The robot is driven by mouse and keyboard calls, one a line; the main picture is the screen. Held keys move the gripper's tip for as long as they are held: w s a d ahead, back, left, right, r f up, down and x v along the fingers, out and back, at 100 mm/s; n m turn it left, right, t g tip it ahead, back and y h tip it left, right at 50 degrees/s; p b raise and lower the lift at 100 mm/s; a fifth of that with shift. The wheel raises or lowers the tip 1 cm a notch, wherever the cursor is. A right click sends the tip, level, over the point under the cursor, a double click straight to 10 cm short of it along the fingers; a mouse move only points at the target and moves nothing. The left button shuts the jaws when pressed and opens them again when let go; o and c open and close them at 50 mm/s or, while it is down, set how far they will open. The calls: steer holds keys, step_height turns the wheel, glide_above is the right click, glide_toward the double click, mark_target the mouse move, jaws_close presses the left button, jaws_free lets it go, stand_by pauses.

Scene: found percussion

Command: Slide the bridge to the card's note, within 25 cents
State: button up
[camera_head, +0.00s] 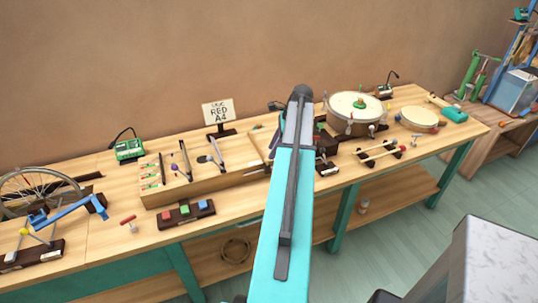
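The note card (218,112) stands upright on a dark foot behind the bench's middle and reads "RED A4". In front of it lies a long, shallow wooden string box (206,187), with small coloured pegs (150,177) at its left end. Several dark slanting bars cross its top; a bar (216,153) stands near the middle. I cannot tell which is the bridge for the red string. My teal arm (285,220) reaches up over the box's right end and hides it. Dark parts beside the arm may be my gripper, but its fingers cannot be made out.
A dark block with red, green and blue buttons (186,212) sits in front of the box. A green device (128,150) stands behind. A bicycle wheel (38,190) and blue tool (68,212) are left; a drum (355,113), mallets (380,152) and a tambourine-like disc (420,119) are right.

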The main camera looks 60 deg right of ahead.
mark_target(267, 159)
steer(key=shift+p+x, duration=0.45)
steer(key=shift+x, duration=1.75)
jaws_close()
